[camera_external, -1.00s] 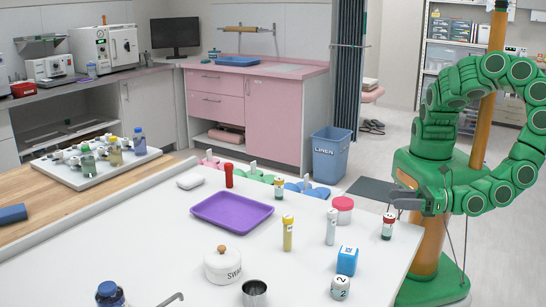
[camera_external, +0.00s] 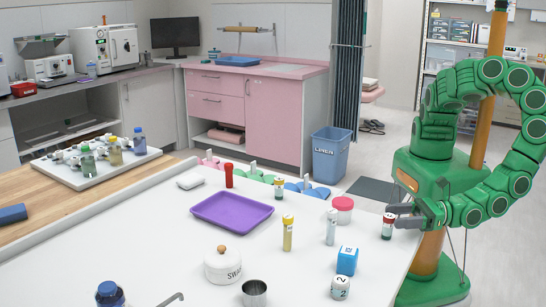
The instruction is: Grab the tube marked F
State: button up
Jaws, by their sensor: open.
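Several capped tubes stand upright on the white table. One with a dark red cap and a green lower part (camera_external: 388,228) is near the right edge. The others are a grey-white tube (camera_external: 331,228), a yellow tube (camera_external: 287,234), a small tube with an orange-yellow cap (camera_external: 279,190) and a red tube (camera_external: 229,176). The letters on them are too small to read, so I cannot tell which is F. My gripper (camera_external: 399,215) is open and level, its fingertips at the dark-red-capped tube from the right. I cannot tell whether the tube is between the fingers.
A pink-lidded jar (camera_external: 343,204) stands just behind the tubes. A blue cube (camera_external: 347,261), a white numbered die (camera_external: 340,288), a metal cup (camera_external: 254,294) and a white lidded pot (camera_external: 222,266) are nearer the front. A purple tray (camera_external: 232,221) lies mid-table.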

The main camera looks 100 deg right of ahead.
aim_at(390, 216)
jog(key=shift+w+d, duration=0.2)
jog(key=shift+w, duration=1.35)
jog(key=shift+c, duration=0.4)
jog(key=c, duration=0.9)
jog(key=shift+r, duration=5)
